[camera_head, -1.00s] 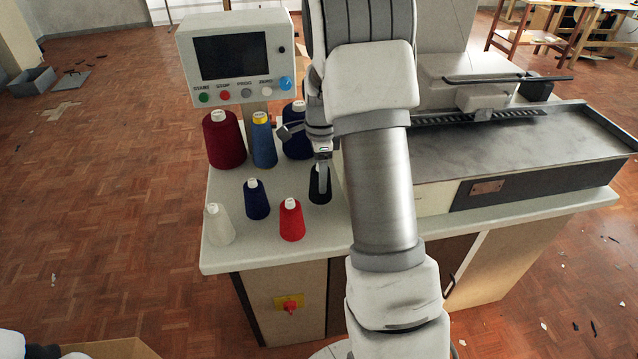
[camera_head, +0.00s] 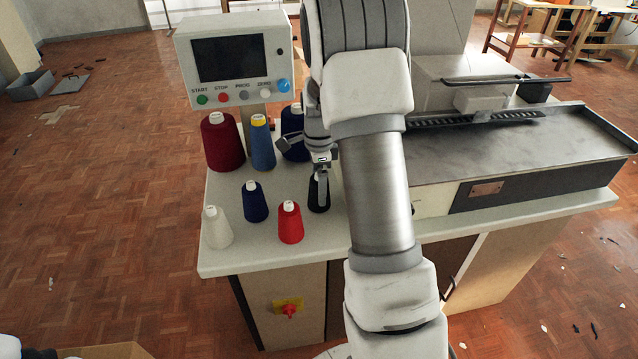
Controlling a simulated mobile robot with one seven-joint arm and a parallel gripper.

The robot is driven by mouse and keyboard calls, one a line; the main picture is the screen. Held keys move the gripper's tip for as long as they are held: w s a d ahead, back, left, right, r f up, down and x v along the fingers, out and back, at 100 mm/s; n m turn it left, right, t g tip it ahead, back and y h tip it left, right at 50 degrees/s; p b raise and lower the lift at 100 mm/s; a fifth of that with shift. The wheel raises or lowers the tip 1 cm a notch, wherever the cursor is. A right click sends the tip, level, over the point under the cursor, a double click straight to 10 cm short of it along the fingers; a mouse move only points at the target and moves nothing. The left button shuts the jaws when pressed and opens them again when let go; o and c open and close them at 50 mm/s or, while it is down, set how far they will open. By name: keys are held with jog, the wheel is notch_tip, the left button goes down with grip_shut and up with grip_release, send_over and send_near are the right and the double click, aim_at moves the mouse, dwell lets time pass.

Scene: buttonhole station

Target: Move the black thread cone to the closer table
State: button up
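The black thread cone (camera_head: 314,199) stands on the white-topped sewing station table (camera_head: 262,252), right of the small navy and red cones. My gripper (camera_head: 322,198) points down at the black cone, and a pale finger overlaps it in the picture. Only one finger shows clearly, so I cannot tell whether it is open or shut, or touches the cone. My arm hides what is behind and to the right. I see no second table close by; wooden tables (camera_head: 590,22) stand far off at the back right.
Nearby cones are red (camera_head: 290,223), small navy (camera_head: 255,202), white (camera_head: 217,228), maroon (camera_head: 222,143), blue (camera_head: 263,145) and large navy (camera_head: 292,122). A control panel (camera_head: 237,62) rises behind them. The machine bed (camera_head: 530,150) fills the table's right.

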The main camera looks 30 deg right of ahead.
notch_tip(320, 180, up, 12)
jog(key=shift+r+p, duration=0.1)
jog(key=shift+p, duration=1.05)
jog(key=s+a+r+n+t, duration=0.3)
jog(key=s+a+r+n, duration=0.6)
jog(key=s+r, duration=0.15)
jog(key=s+a+r+n+t, duration=0.1)
jog(key=s+a+n, duration=0.1)
jog(key=s+n, duration=0.4)
jog(key=s+a+r+n+t, duration=0.1)
jog(key=s+a+n, duration=0.2)
jog(key=s+n, duration=0.3)
jog(key=shift+s+a+t, duration=0.3)
jog(key=shift+s+a, duration=0.05)
jog(key=shift+s, duration=0.75)
notch_tip(320, 180, up, 8)
jog(key=p, duration=0.8)
